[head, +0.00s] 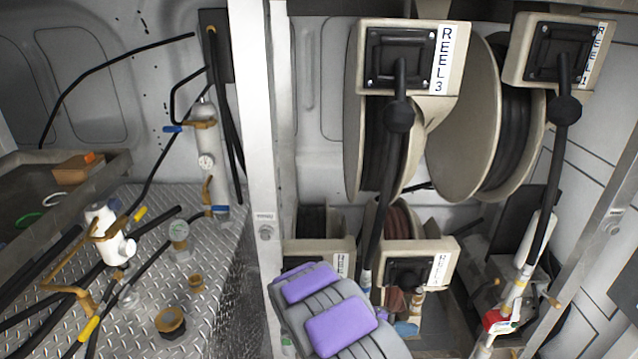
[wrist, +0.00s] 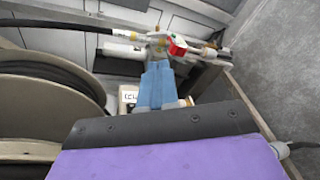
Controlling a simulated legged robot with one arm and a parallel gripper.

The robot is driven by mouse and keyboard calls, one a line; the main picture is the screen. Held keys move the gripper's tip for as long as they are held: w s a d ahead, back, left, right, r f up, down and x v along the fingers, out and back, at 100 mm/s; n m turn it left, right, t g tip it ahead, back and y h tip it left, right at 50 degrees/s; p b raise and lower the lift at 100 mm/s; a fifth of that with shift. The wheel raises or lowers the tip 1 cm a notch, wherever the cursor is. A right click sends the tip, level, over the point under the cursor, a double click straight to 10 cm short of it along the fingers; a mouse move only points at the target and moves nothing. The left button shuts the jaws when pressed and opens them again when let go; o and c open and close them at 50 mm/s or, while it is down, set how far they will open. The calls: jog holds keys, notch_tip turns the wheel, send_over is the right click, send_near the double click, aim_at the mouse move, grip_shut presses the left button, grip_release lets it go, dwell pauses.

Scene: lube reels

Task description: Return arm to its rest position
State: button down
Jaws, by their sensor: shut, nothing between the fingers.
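My arm (head: 345,325), grey with purple panels, shows at the bottom middle of the head view, in front of the lower reels. My gripper (wrist: 165,125) fills the bottom of the wrist view as a purple surface with a dark, screwed front edge. It is shut and I see nothing held in it. Its fingertips cannot be made out clearly in the head view.
Reel 3 (head: 390,120) and another large reel (head: 490,125) hang above, with hoses hanging down. A nozzle with a red part (head: 497,320) stands at the lower right; it also shows in the wrist view (wrist: 177,46). A metal post (head: 262,150) and a diamond-plate bench (head: 225,262) are left.

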jog(key=s+d+r+m+g+y, duration=0.2)
jog(key=s+r+m+g+y, duration=0.1)
jog(key=s+r, duration=0.5)
jog(key=s+d+r+m+g+y, duration=0.1)
jog(key=s+r+m+g+y, duration=0.2)
jog(key=s+r, duration=0.55)
jog(key=s+a+r+t+y, duration=0.1)
jog(key=s+a+y, duration=0.3)
jog(key=s, duration=0.5)
jog(key=s+a+r+m+t+y, duration=0.1)
jog(key=s+a+y, duration=0.3)
jog(key=s+a, duration=0.3)
jog(key=shift+s+y, duration=0.4)
jog(key=shift+s, duration=0.95)
jog(key=shift+a, duration=0.1)
